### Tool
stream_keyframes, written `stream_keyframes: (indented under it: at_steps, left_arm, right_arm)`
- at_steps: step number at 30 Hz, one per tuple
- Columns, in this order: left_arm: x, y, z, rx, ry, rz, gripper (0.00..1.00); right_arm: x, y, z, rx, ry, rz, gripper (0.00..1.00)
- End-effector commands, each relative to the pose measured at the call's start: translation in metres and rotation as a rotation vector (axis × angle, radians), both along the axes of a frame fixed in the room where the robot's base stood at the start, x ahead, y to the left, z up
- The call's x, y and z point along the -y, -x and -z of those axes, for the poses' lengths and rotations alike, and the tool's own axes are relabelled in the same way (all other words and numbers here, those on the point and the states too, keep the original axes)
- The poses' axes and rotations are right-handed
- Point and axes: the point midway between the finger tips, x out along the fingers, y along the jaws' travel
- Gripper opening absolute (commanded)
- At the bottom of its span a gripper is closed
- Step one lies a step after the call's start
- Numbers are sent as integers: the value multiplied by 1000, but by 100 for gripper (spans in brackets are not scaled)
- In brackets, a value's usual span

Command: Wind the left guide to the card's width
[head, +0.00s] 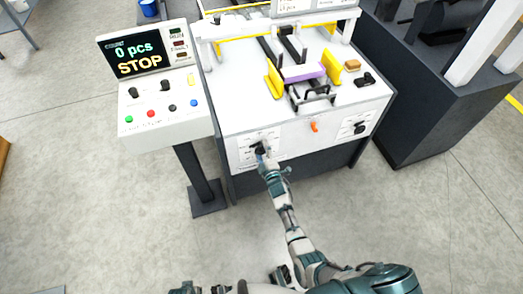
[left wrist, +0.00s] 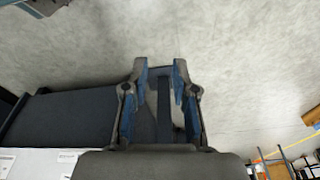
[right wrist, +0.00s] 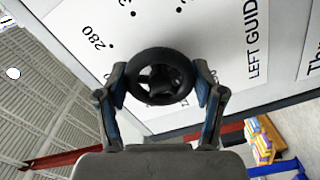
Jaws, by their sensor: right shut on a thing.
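The left guide's handwheel is a small black spoked wheel (right wrist: 160,77) on a white panel with a numbered scale and the words LEFT GUIDE (right wrist: 257,38). My right gripper (right wrist: 161,88) is shut on its rim, one finger on each side. In the head view my right gripper (head: 262,155) covers part of the wheel at the machine's front panel. The yellow left guide (head: 274,84) stands on the bed beside a purple card stack (head: 303,72); whether they touch is unclear. A second yellow guide (head: 332,67) stands to the right. My left gripper (left wrist: 160,68) is open and empty over floor.
A control console (head: 165,90) left of the machine reads 0 pcs and STOP. A second dial (head: 354,129) and an orange lever (head: 314,126) are on the front panel. A dark machine (head: 425,110) stands at right. The floor in front is clear.

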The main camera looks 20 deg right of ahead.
Motion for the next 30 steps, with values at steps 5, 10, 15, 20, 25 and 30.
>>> stream_keyframes:
  at_steps: [5, 10, 15, 20, 25, 30]
  left_arm:
    - [0, -1, -18, 7, 1, -2, 27]
    - [-1, 0, -38, 12, 1, -3, 27]
    - [-1, 1, -55, 16, 1, -5, 27]
    - [-2, 4, -67, 18, 1, -5, 27]
    - [-2, 5, -75, 20, 2, -6, 27]
    - [-3, 6, -79, 20, 1, -6, 27]
  right_arm:
    - [-1, 4, 13, -15, 164, 0, 34]
    - [-1, 4, 13, -10, 309, -1, 34]
    - [0, 4, 13, -6, 423, -2, 34]
    - [0, 4, 12, -3, 502, -2, 34]
    - [0, 4, 12, -1, 550, -2, 34]
    - [0, 4, 11, 0, 571, -2, 34]
